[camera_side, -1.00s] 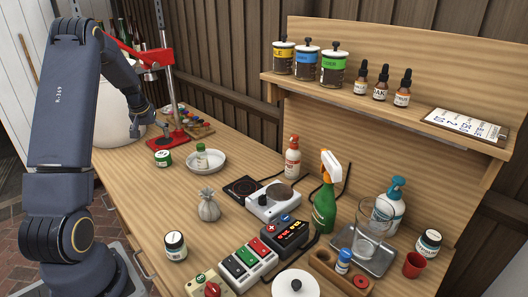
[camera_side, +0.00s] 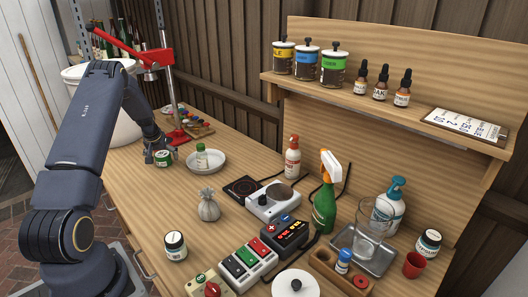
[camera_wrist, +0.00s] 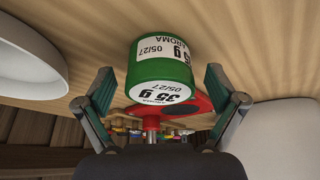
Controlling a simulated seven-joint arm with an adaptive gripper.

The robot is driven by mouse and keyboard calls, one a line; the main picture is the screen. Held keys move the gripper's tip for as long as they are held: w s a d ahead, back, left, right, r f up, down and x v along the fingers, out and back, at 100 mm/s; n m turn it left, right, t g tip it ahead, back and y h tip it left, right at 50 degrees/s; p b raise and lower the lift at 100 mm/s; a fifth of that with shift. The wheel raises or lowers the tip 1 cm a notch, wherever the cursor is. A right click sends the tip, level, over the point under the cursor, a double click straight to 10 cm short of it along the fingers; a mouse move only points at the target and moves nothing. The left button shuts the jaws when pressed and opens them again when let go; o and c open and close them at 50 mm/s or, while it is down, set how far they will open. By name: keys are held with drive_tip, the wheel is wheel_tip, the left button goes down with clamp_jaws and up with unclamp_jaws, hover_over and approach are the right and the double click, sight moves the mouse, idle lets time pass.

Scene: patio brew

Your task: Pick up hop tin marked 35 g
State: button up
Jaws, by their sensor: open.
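The hop tin (camera_side: 163,158) is a short green can on the wooden bench, left of a white dish. In the wrist view the tin (camera_wrist: 160,70) shows white labels reading 35 g, AROMA and 05/27, on its side and its end. My gripper (camera_side: 160,155) is low over the bench at the tin. In the wrist view my gripper (camera_wrist: 160,98) has its two fingers apart, one on each side of the tin, with gaps showing between fingers and tin.
A tied grey sack (camera_side: 208,207) is nearer the front.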

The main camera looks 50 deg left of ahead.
drive_tip(key=shift+r, duration=0.1)
drive_tip(key=c, duration=1.2)
